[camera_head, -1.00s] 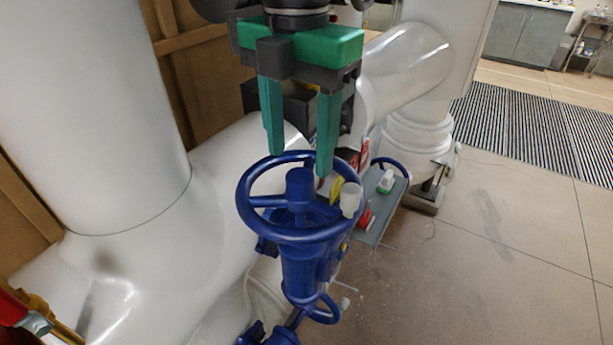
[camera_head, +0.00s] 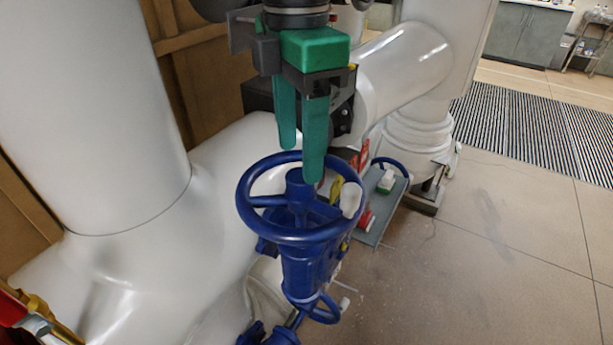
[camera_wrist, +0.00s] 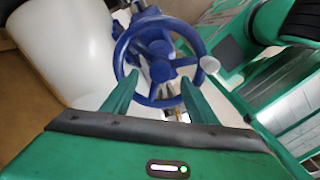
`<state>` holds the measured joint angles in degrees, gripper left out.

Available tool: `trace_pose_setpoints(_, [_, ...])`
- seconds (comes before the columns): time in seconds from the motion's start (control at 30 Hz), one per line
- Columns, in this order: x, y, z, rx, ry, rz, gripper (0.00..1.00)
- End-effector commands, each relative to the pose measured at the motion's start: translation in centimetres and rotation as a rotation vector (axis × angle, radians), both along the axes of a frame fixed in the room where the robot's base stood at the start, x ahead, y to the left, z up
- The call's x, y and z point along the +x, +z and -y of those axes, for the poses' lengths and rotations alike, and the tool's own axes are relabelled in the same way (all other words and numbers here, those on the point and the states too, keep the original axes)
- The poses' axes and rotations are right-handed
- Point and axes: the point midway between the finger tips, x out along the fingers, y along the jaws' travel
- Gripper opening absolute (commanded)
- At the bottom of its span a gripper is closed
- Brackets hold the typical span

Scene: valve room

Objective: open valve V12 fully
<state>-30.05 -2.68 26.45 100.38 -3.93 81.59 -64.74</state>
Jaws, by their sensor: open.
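A blue handwheel valve (camera_head: 290,235) stands at the centre of the head view, with a round rim, spokes and a raised hub. A pale knob (camera_head: 351,200) sits on the right of its rim. No V12 label is readable on it. My green gripper (camera_head: 301,165) is open and empty, its fingers pointing down above the wheel's hub and far rim. Contact with the wheel cannot be made out. In the wrist view, the handwheel (camera_wrist: 167,21) lies beyond the two spread fingers (camera_wrist: 160,80), with its knob (camera_wrist: 209,64) at the right.
Large white pipes (camera_head: 105,110) fill the left and back. A yellow tag (camera_head: 337,189) and a grey tray (camera_head: 376,222) with small items lie right of the wheel. Another blue wheel (camera_head: 392,160) shows behind the tray. Floor at the right (camera_head: 480,270) is clear.

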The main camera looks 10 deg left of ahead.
Motion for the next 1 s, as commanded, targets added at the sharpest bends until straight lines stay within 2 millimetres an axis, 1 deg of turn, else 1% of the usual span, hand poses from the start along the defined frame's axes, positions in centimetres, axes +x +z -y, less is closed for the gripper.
trace_pose_setpoints(0.13, [0.0, -0.1, 0.0, 0.000, 0.002, 0.000, 0.53])
trace_pose_setpoints(0.23, [0.0, -0.5, 0.0, 0.000, 0.002, 0.000, 0.53])
trace_pose_setpoints(1.0, [0.0, -5.8, 0.1, -0.001, 0.003, -0.002, 0.53])
